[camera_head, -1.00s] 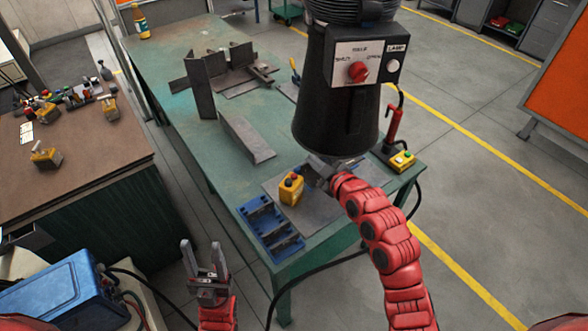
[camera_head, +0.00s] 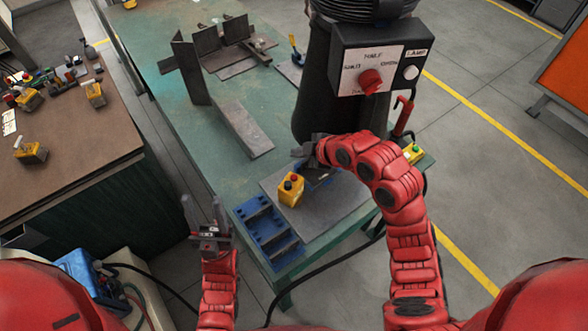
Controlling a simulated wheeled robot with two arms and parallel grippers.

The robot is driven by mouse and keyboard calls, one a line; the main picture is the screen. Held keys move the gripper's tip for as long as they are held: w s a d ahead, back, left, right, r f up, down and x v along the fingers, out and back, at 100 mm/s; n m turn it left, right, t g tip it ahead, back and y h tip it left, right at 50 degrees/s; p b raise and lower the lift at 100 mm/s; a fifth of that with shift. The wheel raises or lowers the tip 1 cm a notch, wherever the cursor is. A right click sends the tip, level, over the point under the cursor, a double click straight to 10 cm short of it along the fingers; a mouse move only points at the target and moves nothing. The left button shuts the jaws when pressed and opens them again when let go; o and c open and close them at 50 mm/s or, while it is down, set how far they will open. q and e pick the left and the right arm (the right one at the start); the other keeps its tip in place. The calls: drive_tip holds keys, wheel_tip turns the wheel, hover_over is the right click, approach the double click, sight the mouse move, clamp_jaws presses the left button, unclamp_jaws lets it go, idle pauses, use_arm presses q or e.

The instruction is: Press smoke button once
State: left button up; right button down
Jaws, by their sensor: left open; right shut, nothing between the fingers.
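A yellow button box (camera_head: 291,190) with a red and a dark button on top stands on a grey plate on the green table. Another yellow box (camera_head: 412,153) with a green button sits at the table's right corner, partly behind my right arm. I cannot read which one is labelled smoke. My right gripper (camera_head: 300,152) is shut and empty, pointing left just beyond the first box in the picture, apart from its buttons as far as I can tell. My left gripper (camera_head: 205,212) is open and empty, pointing up, left of the table's front end.
A black extraction hood (camera_head: 318,90) with a red knob (camera_head: 370,80) and a white lamp button (camera_head: 410,72) stands over the table. A blue tray (camera_head: 265,230) lies by the near edge. Steel pieces (camera_head: 240,128) lie farther back. A brown bench (camera_head: 80,130) with more yellow boxes is at left.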

drive_tip(key=b, duration=0.4)
hover_over(294, 177)
drive_tip(key=d, duration=0.1)
drive_tip(key=f, duration=0.8)
drive_tip(key=shift+s, duration=0.25)
drive_tip(key=shift+f+b, duration=0.45)
idle(1.1)
drive_tip(key=shift+f+b, duration=0.4)
drive_tip(key=shift+b, duration=0.25)
